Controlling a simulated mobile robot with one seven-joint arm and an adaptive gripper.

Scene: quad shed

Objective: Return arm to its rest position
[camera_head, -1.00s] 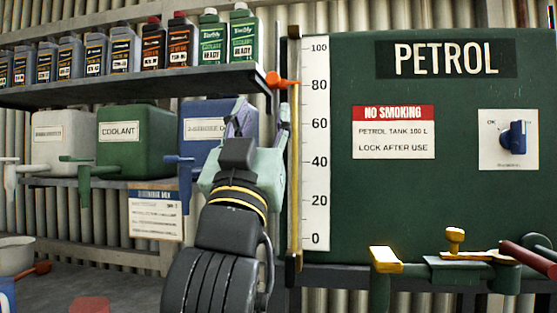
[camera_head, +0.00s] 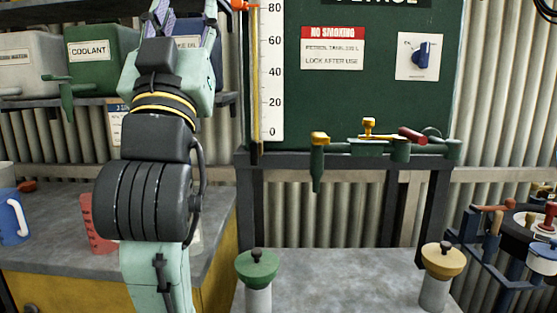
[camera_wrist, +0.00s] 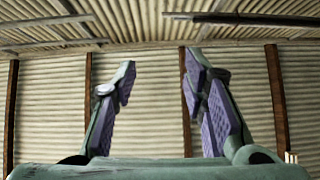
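My gripper (camera_head: 183,12) is raised at the upper left of the head view, in front of the shelf with the coolant tank; its fingertips run out of the top of the picture. In the wrist view my gripper (camera_wrist: 160,90) points up toward the corrugated wall and roof. Its two purple-padded fingers stand well apart with nothing between them. Behind my arm, part of the blue tank is hidden.
The green petrol tank (camera_head: 345,100) with brass and red valves (camera_head: 368,135) is right of my arm. A blue jug (camera_head: 12,217) and red jug (camera_head: 96,228) stand on the left bench. Green (camera_head: 257,268) and yellow (camera_head: 443,262) knobbed posts stand front centre and right. A tool carousel (camera_head: 530,225) is far right.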

